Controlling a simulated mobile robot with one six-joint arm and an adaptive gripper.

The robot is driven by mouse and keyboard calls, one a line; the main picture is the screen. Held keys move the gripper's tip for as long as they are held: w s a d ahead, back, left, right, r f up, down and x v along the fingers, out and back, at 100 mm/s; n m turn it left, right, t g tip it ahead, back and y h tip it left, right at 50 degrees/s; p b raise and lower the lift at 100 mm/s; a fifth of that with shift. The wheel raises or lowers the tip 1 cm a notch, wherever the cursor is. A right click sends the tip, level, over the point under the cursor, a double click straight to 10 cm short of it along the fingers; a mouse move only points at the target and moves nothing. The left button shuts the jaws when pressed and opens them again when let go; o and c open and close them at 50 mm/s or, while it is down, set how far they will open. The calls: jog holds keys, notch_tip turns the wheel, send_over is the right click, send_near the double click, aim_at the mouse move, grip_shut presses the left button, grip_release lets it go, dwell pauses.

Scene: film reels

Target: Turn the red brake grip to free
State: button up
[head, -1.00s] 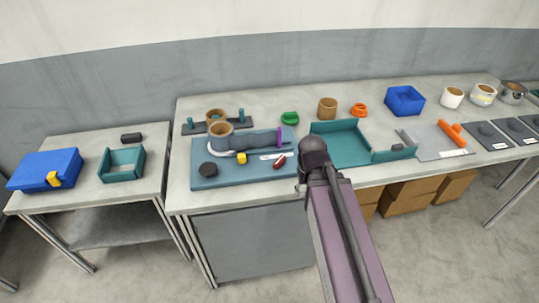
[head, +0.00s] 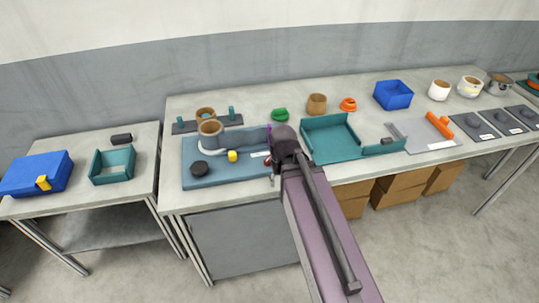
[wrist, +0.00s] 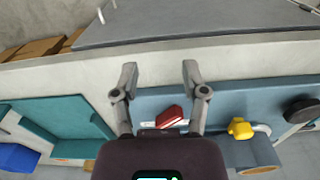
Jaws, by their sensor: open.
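The red brake grip (wrist: 170,116) sits on a blue-grey base plate (wrist: 225,95) in the wrist view. In the head view only a bit of the red grip (head: 267,161) shows beside my arm, which hides the rest. My gripper (wrist: 160,76) is open and empty. In the wrist view the red grip lies between its two fingers, nearer their roots than their tips; I cannot tell the height gap. A white strip lies by the grip in the head view; its marking is too small to read. A yellow knob (wrist: 241,128) is right of it in the wrist view.
On the same plate stand a brown-topped cylinder (head: 211,132) and a black knob (head: 199,168). A teal tray (head: 330,143) lies just right of my arm. A green ring (head: 280,114) is behind. The bench's front edge is close to my fingers.

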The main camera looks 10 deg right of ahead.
aim_at(269, 158)
jog(key=w+r+m+p, duration=0.8)
jog(key=w+r+p, duration=0.2)
jog(key=w, duration=0.4)
jog(key=shift+w+a+r, duration=0.2)
jog(key=shift+w+r, duration=0.1)
jog(key=shift+r, duration=0.05)
jog(key=shift+f, duration=0.2)
notch_tip(269, 158, down, 13)
jog(key=b, duration=1.3)
jog(key=shift+f+b, duration=0.2)
jog(key=shift+b, duration=0.2)
grip_shut()
jog(key=shift+a, duration=0.15)
